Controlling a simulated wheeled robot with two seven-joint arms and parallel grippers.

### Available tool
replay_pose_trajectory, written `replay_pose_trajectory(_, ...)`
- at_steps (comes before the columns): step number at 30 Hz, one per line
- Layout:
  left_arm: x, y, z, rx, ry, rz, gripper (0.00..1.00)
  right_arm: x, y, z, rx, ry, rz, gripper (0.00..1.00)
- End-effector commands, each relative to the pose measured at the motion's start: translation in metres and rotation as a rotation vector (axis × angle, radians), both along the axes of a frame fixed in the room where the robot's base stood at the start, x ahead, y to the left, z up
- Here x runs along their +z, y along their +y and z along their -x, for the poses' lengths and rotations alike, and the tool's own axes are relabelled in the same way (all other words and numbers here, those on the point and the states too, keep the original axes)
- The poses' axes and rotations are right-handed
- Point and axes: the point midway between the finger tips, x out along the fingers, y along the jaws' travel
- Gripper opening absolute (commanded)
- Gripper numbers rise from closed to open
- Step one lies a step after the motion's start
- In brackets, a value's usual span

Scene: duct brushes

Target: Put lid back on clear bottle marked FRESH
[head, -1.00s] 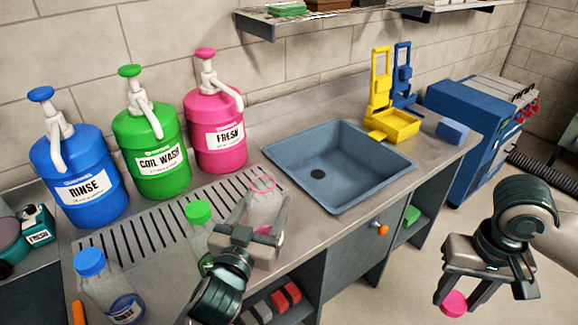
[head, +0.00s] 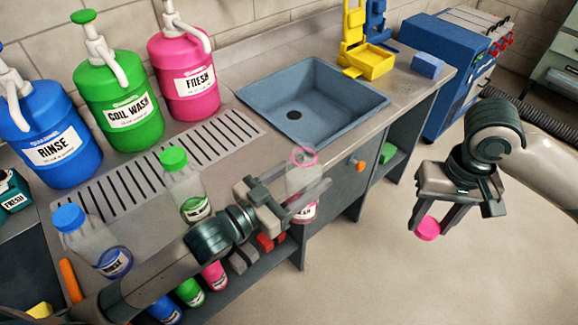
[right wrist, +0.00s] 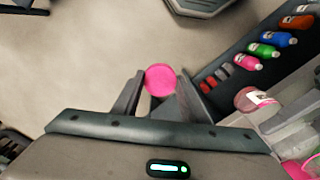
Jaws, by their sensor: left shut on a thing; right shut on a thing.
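The clear bottle (head: 301,176) has a pink open rim and a little pink at its bottom. My left gripper (head: 304,196) is shut around its body and holds it roughly upright at the front edge of the counter. Its label is partly covered by the fingers and cannot be read. My right gripper (head: 432,222) is shut on the pink lid (head: 428,229), to the right of the bottle over open floor. The lid (right wrist: 160,79) sits between the fingertips in the right wrist view.
Clear bottles with a green lid (head: 183,183) and a blue lid (head: 90,240) stand on the counter (head: 140,228). Blue, green and pink pump jugs (head: 186,75) stand behind. A sink (head: 310,100) is beyond the held bottle. The floor (head: 380,275) in front is clear.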

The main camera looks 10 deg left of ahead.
Motion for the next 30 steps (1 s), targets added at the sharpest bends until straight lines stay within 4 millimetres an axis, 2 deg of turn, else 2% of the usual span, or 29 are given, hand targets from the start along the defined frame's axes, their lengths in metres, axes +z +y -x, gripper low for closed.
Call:
replay_pose_trajectory(14, -0.001, -0.004, 0.001, -0.019, 0.001, 0.0, 0.2, 0.0, 0.0, 0.0, 0.001, 0.0, 0.0, 0.19)
replay_pose_trajectory(19, -0.001, -0.004, 0.001, -0.019, 0.001, 0.001, 0.2, 0.004, 0.008, -0.005, 0.016, -0.002, -0.001, 0.19)
replay_pose_trajectory(26, -0.001, -0.004, 0.001, -0.018, 0.001, 0.001, 0.2, 0.022, 0.042, -0.022, 0.083, -0.004, 0.0, 0.19)
replay_pose_trajectory(30, -0.001, -0.004, 0.001, -0.018, 0.001, 0.001, 0.2, 0.041, 0.076, -0.036, 0.15, -0.004, 0.001, 0.19)
